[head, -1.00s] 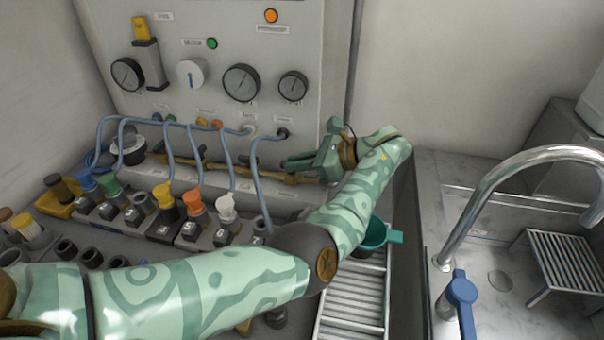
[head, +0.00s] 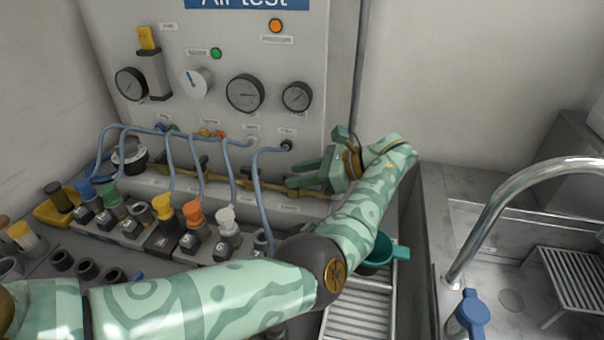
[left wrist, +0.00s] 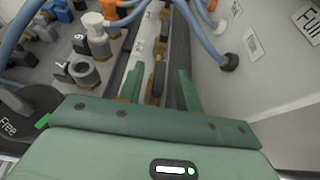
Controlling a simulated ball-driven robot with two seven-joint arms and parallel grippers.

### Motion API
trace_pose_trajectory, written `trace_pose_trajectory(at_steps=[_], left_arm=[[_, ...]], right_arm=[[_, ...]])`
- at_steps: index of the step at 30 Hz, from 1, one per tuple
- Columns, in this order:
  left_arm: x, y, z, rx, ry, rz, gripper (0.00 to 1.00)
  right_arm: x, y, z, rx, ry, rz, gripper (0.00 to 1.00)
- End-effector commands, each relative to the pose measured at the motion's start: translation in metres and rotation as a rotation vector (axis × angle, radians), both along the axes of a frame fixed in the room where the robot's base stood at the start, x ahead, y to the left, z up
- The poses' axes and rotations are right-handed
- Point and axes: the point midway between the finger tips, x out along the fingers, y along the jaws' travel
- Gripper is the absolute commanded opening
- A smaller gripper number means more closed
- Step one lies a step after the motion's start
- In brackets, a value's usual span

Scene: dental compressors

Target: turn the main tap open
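A brass pipe (head: 272,186) runs along the foot of the air-test panel, with small fittings on it. I cannot tell for sure which fitting is the main tap. My left gripper (head: 296,175) is at the right end of this pipe, its fingers pointing left. In the left wrist view the gripper (left wrist: 157,88) is open. A dark and brass fitting (left wrist: 157,78) shows between its two fingers, with a gap on each side. The hand hides the pipe's right end in the head view. My right gripper is not in view.
The panel (head: 290,130) carries gauges, a white dial (head: 196,83) and blue hoses (head: 255,185). Coloured couplings (head: 193,213) stand in a row in front. A teal cup (head: 376,262) is below my arm. A sink tap with blue handle (head: 473,308) is at right.

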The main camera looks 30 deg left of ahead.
Motion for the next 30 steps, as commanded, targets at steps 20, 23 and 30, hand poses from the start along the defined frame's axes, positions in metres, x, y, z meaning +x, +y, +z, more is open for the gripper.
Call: trace_pose_trajectory(at_steps=[20,23,30], left_arm=[[0.018,-0.063,0.023,-0.002,0.006,0.001,0.35],[0.019,-0.066,0.027,0.0,0.002,-0.001,0.35],[0.019,-0.067,0.028,0.0,0.001,-0.001,0.35]], right_arm=[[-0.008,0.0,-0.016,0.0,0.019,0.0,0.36],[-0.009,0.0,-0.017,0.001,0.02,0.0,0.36],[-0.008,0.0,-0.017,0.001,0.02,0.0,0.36]])
